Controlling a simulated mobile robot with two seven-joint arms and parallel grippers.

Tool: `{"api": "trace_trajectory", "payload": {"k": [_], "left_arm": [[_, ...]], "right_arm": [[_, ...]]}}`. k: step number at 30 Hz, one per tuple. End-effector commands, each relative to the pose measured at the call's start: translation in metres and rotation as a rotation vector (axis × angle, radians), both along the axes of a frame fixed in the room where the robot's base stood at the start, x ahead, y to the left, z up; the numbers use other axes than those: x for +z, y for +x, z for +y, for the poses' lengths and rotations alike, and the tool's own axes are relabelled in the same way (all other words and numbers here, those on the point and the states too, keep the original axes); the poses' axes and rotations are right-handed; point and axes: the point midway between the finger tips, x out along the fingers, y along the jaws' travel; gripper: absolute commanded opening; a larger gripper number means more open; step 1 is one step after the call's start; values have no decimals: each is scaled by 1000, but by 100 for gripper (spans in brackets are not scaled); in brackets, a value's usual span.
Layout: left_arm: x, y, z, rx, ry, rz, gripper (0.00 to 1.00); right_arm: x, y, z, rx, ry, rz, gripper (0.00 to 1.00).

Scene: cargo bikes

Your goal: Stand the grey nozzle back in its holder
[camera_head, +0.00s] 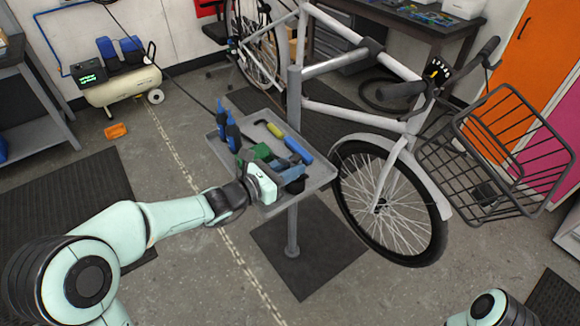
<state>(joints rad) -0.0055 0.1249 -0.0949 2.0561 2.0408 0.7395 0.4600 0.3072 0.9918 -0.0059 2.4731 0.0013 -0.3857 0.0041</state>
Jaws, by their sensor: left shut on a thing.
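My left gripper (287,176) is at the near right part of the grey tray (324,178), low over it. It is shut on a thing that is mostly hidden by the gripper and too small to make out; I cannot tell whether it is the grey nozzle. Blue-grey and dark shapes show around the fingertips. I cannot pick out the grey nozzle or its holder for certain. My right gripper is not in view; only part of my right arm shows at the bottom right.
The tray also bears blue upright tools (231,132), a green thing (261,152), a yellow-headed tool (275,130) and a blue handle (298,150). It stands on a post (292,228). A white cargo bike (385,185) with a wire basket (505,150) is close on the right.

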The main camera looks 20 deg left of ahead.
Motion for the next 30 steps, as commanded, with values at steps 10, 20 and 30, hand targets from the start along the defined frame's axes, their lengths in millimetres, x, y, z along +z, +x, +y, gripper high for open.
{"api": "trace_trajectory", "payload": {"k": [10,20,30], "left_arm": [[-5,0,0,0,-1,-1,2],[-5,0,0,0,-1,-1,58],[-5,0,0,0,1,1,64]], "right_arm": [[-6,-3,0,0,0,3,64],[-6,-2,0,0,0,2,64],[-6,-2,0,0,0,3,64]]}}
